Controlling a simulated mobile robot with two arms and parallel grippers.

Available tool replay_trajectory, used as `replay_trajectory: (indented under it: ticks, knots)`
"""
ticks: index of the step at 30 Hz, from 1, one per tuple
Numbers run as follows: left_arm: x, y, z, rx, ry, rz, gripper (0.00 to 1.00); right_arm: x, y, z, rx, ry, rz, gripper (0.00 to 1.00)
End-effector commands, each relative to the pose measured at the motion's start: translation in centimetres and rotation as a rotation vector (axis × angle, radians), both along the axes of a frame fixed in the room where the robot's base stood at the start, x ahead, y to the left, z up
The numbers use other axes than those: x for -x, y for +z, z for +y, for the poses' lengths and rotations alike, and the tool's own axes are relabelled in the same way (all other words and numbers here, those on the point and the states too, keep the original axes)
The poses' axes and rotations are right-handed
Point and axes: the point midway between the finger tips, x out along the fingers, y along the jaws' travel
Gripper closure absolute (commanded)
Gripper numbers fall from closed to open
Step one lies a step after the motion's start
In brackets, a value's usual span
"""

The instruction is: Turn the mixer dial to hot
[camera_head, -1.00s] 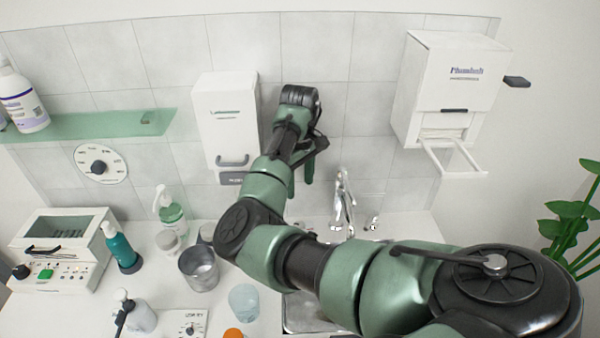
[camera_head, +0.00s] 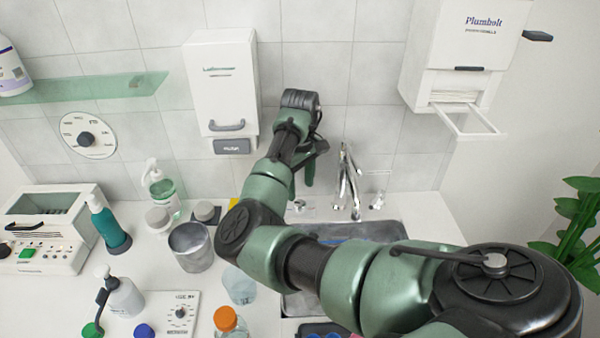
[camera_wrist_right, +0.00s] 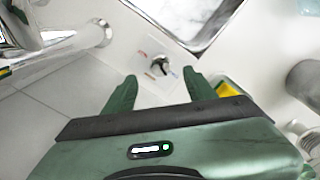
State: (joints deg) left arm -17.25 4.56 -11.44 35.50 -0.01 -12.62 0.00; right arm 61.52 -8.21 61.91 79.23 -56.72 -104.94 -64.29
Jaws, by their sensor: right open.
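The mixer dial (camera_wrist_right: 159,66) is a small metallic knob on the white counter beside the sink, with red and blue marks around it in the right wrist view. In the head view, a small knob that looks like it (camera_head: 300,206) stands left of the faucet (camera_head: 349,183). My right gripper (camera_head: 302,182) is above the back of the counter, fingers pointing down. In the right wrist view my right gripper (camera_wrist_right: 160,77) is open and empty. The dial appears just beyond the gap between its green fingertips; I cannot tell the height between them. My left gripper is out of view.
The sink (camera_head: 370,231) is partly behind my right arm. A round wall dial (camera_head: 88,135) and a white dial panel (camera_head: 168,312) are on the left. A metal cup (camera_head: 192,247), several bottles and a wall dispenser (camera_head: 222,85) stand near my arm.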

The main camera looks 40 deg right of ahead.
Motion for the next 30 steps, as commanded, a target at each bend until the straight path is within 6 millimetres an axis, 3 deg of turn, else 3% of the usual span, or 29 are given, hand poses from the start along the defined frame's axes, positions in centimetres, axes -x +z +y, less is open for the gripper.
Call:
replay_trajectory:
  ticks: [12, 23, 29, 30]
  knots:
    - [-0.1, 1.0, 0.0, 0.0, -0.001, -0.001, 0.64, 0.1, -5.9, 0.1, -0.003, -0.001, 0.002, 0.44]
    - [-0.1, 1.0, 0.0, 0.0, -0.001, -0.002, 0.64, 0.1, -6.7, 0.0, -0.002, -0.001, 0.0, 0.44]
    - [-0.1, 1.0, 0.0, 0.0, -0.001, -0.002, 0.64, 0.1, -6.7, 0.1, -0.002, -0.001, 0.001, 0.97]
    - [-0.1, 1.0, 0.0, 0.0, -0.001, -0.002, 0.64, 0.1, -6.7, 0.1, -0.002, -0.001, 0.001, 1.0]
